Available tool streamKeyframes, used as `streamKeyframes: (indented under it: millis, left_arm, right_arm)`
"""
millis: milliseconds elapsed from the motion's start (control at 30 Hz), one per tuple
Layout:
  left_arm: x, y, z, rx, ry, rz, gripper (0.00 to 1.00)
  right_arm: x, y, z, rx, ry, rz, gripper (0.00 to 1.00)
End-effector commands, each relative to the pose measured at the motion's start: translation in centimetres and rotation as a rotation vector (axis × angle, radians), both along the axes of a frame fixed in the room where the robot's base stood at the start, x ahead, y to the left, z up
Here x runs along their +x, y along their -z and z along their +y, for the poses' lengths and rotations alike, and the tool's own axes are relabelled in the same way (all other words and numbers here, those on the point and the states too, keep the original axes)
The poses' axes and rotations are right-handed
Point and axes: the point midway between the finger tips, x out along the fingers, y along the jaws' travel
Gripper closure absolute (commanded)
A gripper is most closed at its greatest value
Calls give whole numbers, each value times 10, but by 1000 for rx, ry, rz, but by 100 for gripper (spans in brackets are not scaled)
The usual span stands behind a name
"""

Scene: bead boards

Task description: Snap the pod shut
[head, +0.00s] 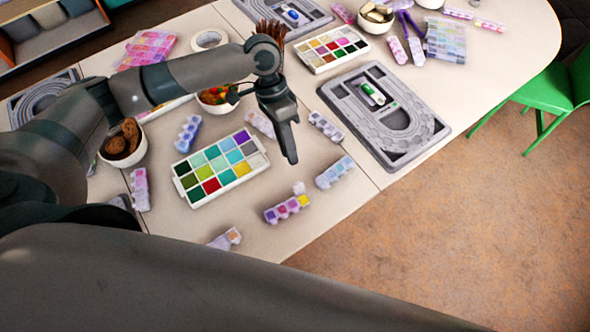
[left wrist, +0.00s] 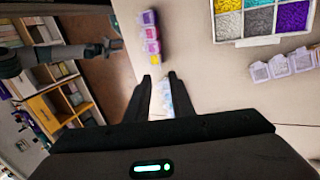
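A pod strip with purple, pink and yellow cells (head: 287,208) lies near the table's front edge. A small clear lid (head: 299,187) stands up at its yellow end, so that cell looks open. The same strip shows at the upper left of the left wrist view (left wrist: 150,36); its lid is hard to make out there. My left gripper (head: 291,158) points down above the table, behind the strip and apart from it. In the left wrist view its fingers (left wrist: 160,78) are apart with nothing held. A pale blue strip (head: 334,172) shows below, between the fingers (left wrist: 166,98).
A color bead tray (head: 177,180) lies left of the strip. A grey bead board (head: 420,148) lies to the right. Several other pod strips, like the blue one (head: 187,133), and a bowl (head: 120,160) surround the tray. The table edge is close in front.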

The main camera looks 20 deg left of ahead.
Motion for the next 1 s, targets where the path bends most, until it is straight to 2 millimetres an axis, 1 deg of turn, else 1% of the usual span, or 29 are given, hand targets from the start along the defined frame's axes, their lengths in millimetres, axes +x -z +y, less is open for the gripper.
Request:
streamKeyframes:
  millis: [33, 300, 500, 700, 933, 967, 1000]
  left_arm:
    - [-4, 7, -3, 1, 0, 4, 78]
    - [-17, 48, -17, 0, 1, 3, 78]
    - [-23, 68, -23, 0, 0, 2, 78]
    - [-24, 75, -25, 1, 0, -1, 78]
    - [-24, 75, -25, 1, 0, -1, 78]
    - [-24, 75, -25, 1, 0, -1, 83]
    - [-24, 75, -25, 1, 0, -1, 93]
  right_arm:
    - [0, -5, 1, 1, 0, -1, 64]
    - [0, -16, 2, 2, 1, -1, 64]
    - [0, -21, 2, 2, 0, -1, 64]
    - [1, -21, 1, 1, 0, -1, 64]
    - [1, -21, -1, -1, -1, 0, 64]
    - [1, -21, -1, -1, -1, 0, 64]
    - [1, -21, -2, -2, -1, 0, 64]
